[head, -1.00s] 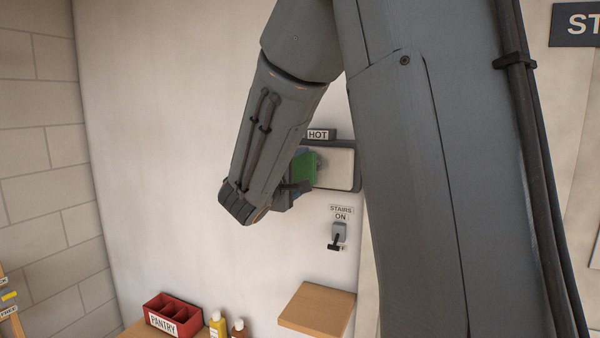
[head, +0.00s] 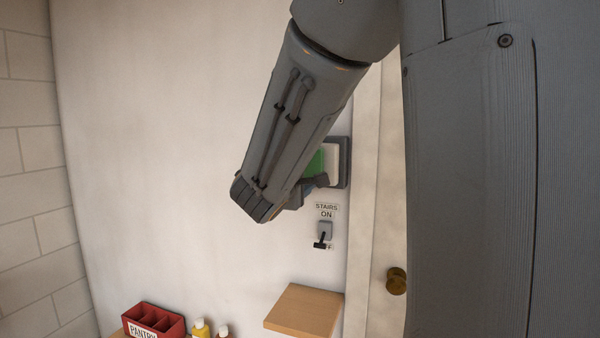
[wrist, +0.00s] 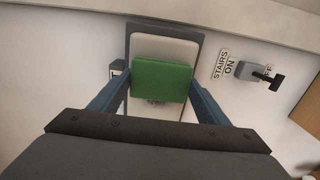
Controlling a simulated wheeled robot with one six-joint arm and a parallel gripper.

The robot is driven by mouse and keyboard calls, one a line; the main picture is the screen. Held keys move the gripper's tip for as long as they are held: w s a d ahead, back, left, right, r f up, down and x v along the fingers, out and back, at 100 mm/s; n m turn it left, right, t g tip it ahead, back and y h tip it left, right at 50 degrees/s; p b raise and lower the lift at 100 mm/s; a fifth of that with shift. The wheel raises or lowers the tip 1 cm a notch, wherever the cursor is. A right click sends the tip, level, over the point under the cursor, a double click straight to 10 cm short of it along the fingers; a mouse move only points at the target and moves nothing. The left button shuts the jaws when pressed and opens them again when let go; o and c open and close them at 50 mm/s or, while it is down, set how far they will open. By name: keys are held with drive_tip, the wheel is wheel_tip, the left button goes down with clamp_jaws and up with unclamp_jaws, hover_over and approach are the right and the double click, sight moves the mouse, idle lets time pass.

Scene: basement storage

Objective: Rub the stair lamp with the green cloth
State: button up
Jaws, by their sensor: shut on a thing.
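The stair lamp is a pale panel in a dark grey frame on the wall (head: 343,165). It also shows in the wrist view (wrist: 165,48) and looks unlit. A grey smudge (wrist: 157,103) shows on its panel just below the cloth. My gripper (wrist: 160,84) is shut on the green cloth (wrist: 161,76), a folded pad between the two fingers. The cloth is in front of the panel's middle; I cannot tell whether it touches. In the head view the cloth (head: 316,162) is partly hidden behind my forearm, as is much of the lamp.
A stairs switch (head: 324,232) is on the wall below the lamp, its lever down at OFF. A wooden shelf (head: 304,310) is below it. A red PANTRY box (head: 155,318) and bottles (head: 200,328) are lower left. A brass knob (head: 396,281) is at right.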

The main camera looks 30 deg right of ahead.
drive_tip(key=shift+s+d, duration=0.4)
drive_tip(key=shift+b, duration=0.35)
drive_tip(key=shift+b, duration=0.4)
drive_tip(key=w+a+b, duration=0.4)
drive_tip(key=w, duration=0.1)
drive_tip(key=shift+w+a, duration=0.3)
drive_tip(key=shift+w, duration=0.1)
drive_tip(key=shift+b+v, duration=1.15)
drive_tip(key=shift+v, duration=1.85)
